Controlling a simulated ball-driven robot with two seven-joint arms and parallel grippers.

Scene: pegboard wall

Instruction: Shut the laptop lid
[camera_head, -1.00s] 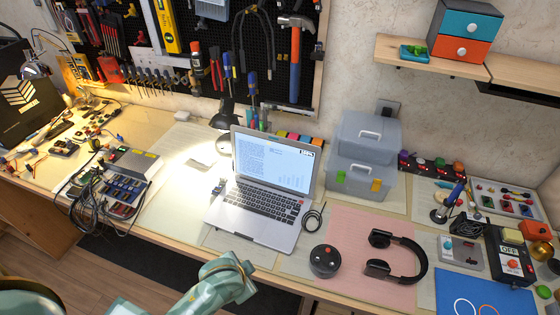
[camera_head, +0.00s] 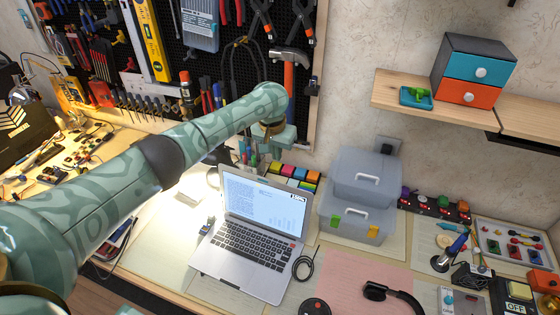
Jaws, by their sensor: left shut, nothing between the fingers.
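The silver laptop (camera_head: 243,268) stands open on the workbench. Its lid (camera_head: 262,200) is raised, with the lit screen facing me and the keyboard in front. My left arm reaches in from the left, across the bench and over the left part of the scene. My left gripper (camera_head: 268,150) points downward, shut and empty, above and behind the top edge of the lid, and looks apart from it. Its fingertips are small and partly hidden by the wrist. My right gripper is not in view.
Grey stacked toolboxes (camera_head: 357,210) stand to the right of the laptop. Coloured blocks (camera_head: 295,174) and a cup of tools lie behind the lid. Headphones (camera_head: 392,297) rest on a pink mat (camera_head: 355,272). The pegboard rises behind.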

